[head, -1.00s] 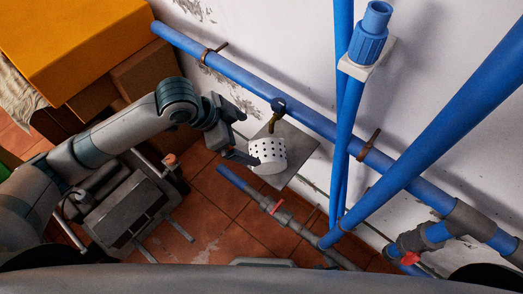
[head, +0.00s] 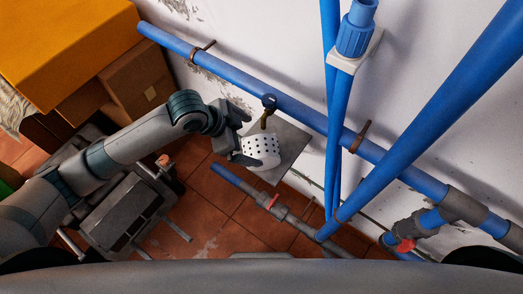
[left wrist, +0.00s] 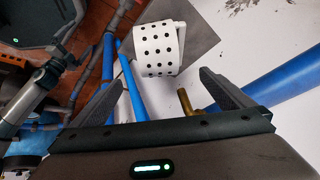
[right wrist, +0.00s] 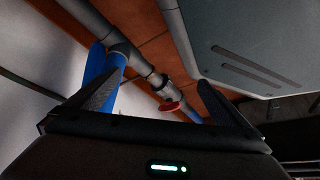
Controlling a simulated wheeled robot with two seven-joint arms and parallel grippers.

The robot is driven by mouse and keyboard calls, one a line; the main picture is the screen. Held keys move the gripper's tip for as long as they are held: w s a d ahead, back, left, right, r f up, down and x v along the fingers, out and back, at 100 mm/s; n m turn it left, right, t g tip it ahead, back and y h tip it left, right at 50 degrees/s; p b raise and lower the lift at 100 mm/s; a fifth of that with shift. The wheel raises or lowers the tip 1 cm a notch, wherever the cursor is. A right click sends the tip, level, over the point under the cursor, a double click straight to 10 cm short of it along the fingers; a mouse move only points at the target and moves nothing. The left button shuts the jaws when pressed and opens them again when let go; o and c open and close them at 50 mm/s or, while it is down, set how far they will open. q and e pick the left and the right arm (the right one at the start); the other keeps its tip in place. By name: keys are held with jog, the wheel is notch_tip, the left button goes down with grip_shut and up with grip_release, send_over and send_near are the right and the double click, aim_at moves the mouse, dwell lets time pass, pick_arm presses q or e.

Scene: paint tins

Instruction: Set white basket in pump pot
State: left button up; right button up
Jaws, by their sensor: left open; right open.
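The white basket (head: 264,148), a round tub with rows of dark holes, is on a grey square plate (head: 291,151) by the wall. It looks tilted now. In the left wrist view the basket (left wrist: 155,48) lies beyond and between the fingertips, with a white bar along its right side. My left gripper (head: 239,149) is open at the basket's left side; I cannot tell whether it touches. It also shows open in the left wrist view (left wrist: 162,80). My right gripper (right wrist: 158,78) is open and empty, outside the head view. I cannot make out a pump pot.
A brass tap (head: 266,114) juts out over the plate, close to the basket. Blue pipes (head: 300,113) run along the wall and cross upright at the right. Grey pipework with a red valve (head: 270,200) lies below. Boxes (head: 65,45) fill the upper left.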

aim_at(262, 144)
pick_arm(q)
jog(key=x, duration=0.6)
jog(key=shift+w+d+f, duration=0.1)
jog(key=shift+f, duration=0.15)
pick_arm(e)
jog(key=s, duration=0.1)
jog(key=s+d+f, duration=0.1)
jog(key=shift+s+g, duration=0.35)
jog(key=shift+g, duration=0.05)
pick_arm(q)
jog(key=shift+d+f+p, duration=0.1)
jog(key=shift+p, duration=0.2)
pick_arm(e)
jog(key=shift+w+r, duration=0.1)
